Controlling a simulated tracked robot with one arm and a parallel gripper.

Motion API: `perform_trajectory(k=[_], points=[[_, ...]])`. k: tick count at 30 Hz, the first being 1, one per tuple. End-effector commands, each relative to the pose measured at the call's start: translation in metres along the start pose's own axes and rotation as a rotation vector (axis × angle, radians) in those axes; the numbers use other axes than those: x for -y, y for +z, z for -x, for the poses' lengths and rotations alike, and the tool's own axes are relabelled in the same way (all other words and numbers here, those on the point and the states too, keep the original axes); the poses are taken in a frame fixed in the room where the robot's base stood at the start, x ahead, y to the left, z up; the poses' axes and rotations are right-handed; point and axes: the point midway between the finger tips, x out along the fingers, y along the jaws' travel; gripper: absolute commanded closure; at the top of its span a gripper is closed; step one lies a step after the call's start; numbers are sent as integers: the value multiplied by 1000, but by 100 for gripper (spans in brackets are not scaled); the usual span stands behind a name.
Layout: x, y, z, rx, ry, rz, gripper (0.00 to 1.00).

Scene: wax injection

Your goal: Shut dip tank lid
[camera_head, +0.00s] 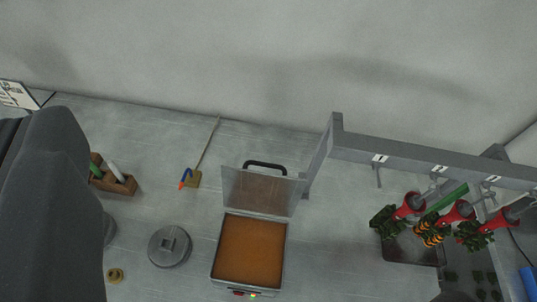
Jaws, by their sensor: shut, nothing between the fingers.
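The dip tank (216,255) is a square metal box at the lower middle, filled with orange-brown wax (250,250). Its lid (258,190) stands open, raised on the far side of the tank. A black handle (265,164) sits at the lid's top edge. Small red and green lights show on the tank's near edge. A large dark grey part of my own arm fills the left edge, apart from the tank. The fingers of my gripper cannot be made out in this view.
A grey metal rack (430,163) begins close to the lid's right side; red-topped holders with green and orange pieces hang there. A round grey lid (170,245) lies left of the tank.

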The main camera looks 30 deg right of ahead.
Motion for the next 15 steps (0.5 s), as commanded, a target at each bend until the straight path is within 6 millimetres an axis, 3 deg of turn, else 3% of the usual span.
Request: perform_trajectory(k=[5, 8, 15], points=[[-18, 12, -42, 105, 49, -35, 100], [-42, 23, -74, 183, 89, -66, 100], [-86, 65, -143, 383, 201, -153, 100]])
